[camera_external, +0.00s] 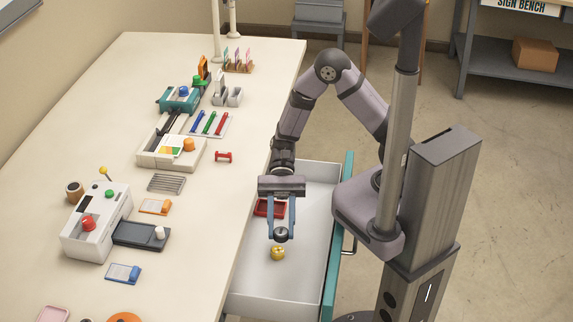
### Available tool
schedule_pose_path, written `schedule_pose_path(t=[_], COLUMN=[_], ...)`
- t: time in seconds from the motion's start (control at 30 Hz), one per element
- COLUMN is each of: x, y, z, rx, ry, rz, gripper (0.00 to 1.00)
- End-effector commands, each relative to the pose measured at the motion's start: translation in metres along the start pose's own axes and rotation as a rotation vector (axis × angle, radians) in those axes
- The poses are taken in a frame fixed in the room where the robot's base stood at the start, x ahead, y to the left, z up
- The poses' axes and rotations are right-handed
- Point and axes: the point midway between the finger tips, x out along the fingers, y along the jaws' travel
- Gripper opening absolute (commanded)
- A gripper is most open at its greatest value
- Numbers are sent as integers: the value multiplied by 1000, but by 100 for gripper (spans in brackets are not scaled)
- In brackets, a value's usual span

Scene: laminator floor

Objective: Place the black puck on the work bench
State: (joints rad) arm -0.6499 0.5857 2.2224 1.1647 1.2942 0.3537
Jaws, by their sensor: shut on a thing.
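My gripper (281,232) points down over the open drawer (310,275) at the bench's right edge. Its blue fingers are shut on the black puck (281,235), a small dark round piece with a lighter spot in its middle. The puck appears to be held above the drawer floor, though its exact height is hard to tell. The work bench (205,258) is the long cream surface to the left of the drawer.
In the drawer are a yellow puck (278,253) and a red tray (268,208), partly hidden by my gripper. A white control box (95,222), a dark tray (140,235) and a laminator (170,152) stand on the bench. The bench's right front area is clear.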

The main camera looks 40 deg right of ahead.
Motion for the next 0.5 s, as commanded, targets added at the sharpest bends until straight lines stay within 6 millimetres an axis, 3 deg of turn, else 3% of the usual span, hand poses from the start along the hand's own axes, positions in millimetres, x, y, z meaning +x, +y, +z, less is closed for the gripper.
schedule_pose_path(t=[0.27, 0.5], x=[-41, -89], y=[-34, -103], z=[26, 62], rx=[21, 124], ry=[1, -5], rz=[-86, -334], gripper=[10, 10])
